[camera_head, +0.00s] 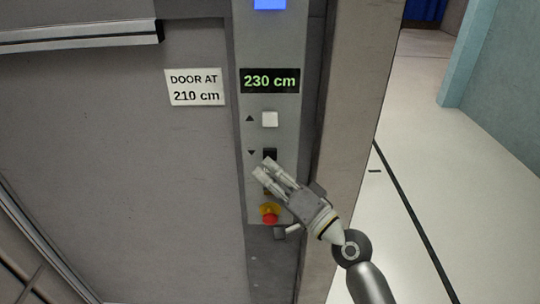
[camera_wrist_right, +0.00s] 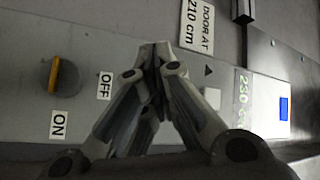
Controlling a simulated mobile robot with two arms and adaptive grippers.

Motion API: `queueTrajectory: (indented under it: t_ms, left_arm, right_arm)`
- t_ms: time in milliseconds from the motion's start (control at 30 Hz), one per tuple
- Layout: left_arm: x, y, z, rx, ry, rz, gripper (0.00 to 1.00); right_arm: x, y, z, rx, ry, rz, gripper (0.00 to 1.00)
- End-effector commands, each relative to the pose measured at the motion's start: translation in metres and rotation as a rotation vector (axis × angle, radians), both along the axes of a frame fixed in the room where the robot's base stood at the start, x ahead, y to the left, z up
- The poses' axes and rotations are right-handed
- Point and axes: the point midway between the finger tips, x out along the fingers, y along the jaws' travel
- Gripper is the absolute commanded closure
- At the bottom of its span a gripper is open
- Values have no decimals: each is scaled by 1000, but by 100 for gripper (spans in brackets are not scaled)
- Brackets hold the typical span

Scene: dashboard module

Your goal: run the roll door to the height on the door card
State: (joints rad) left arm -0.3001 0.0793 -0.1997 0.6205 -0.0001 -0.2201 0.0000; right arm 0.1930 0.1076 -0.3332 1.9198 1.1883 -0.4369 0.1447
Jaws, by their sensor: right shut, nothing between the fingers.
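The door card (camera_head: 195,87) reads "DOOR AT 210 cm". The display (camera_head: 270,81) on the grey control panel (camera_head: 256,50) reads 230 cm in green. Below it are a white button (camera_head: 270,119) beside an up arrow and a black button (camera_head: 270,154) beside a down arrow. My right gripper (camera_head: 262,167) is shut and empty, its tips just below and over the edge of the black button; I cannot tell whether they touch it. In the right wrist view the fingers (camera_wrist_right: 155,52) hide the black button, while the white button (camera_wrist_right: 213,97) shows. My left gripper is out of view.
A red stop button (camera_head: 269,214) on a yellow base sits low on the panel. A yellow and black knob (camera_wrist_right: 56,75) with ON and OFF labels shows in the right wrist view. A pillar (camera_head: 350,100) stands right of the panel, with open floor (camera_head: 430,150) beyond.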

Motion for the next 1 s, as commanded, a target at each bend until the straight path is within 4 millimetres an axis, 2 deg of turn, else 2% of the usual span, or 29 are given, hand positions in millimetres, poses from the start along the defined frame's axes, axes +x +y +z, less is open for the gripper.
queueTrajectory:
  t_ms: [1000]
  left_arm:
    - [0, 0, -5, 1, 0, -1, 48]
  right_arm:
    - [9, 0, 0, 0, 0, 0, 100]
